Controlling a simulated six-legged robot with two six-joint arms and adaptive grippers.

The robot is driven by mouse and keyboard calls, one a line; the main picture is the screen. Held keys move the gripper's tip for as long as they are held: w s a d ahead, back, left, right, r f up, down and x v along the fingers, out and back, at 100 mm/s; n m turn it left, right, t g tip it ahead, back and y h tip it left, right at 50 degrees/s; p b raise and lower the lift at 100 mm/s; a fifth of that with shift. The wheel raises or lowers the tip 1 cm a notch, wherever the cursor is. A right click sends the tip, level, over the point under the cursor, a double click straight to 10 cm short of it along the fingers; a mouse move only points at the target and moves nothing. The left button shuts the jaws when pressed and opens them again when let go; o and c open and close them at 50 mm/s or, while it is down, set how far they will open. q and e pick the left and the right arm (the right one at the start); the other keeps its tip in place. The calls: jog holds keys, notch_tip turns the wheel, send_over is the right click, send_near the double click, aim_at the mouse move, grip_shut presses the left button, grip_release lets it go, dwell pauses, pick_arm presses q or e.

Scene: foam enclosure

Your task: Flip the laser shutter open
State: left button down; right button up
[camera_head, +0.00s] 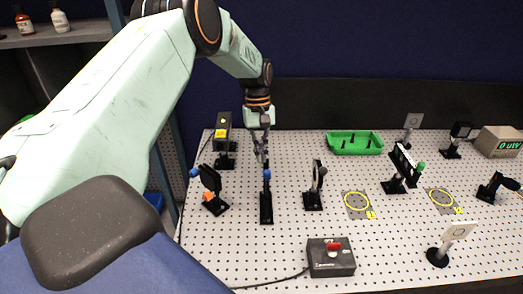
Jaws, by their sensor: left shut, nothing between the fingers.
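My left gripper (262,157) points down over the left part of the perforated table, with its narrow fingers shut and empty. Just below the fingertips stands a slim black upright (266,207) with a blue knob on top, which looks like the laser shutter. The fingertips are close above the knob; I cannot tell whether they touch it. Whether the shutter blocks the beam is too small to tell. The black laser box (223,131) with a yellow label stands behind and to the left. My right gripper is not in view.
A tilted black mount (211,184) with blue knobs stands left of the upright, and a round optic mount (317,180) to its right. A green tray (354,143) and a meter reading 0 uW (500,142) are farther back.

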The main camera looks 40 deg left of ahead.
pick_arm(q)
jog(key=b+v, duration=0.1)
jog(key=v, duration=0.9)
jog(key=shift+s+d+b, duration=0.15)
jog(key=shift+s+b, duration=0.05)
jog(key=shift+b, duration=0.15)
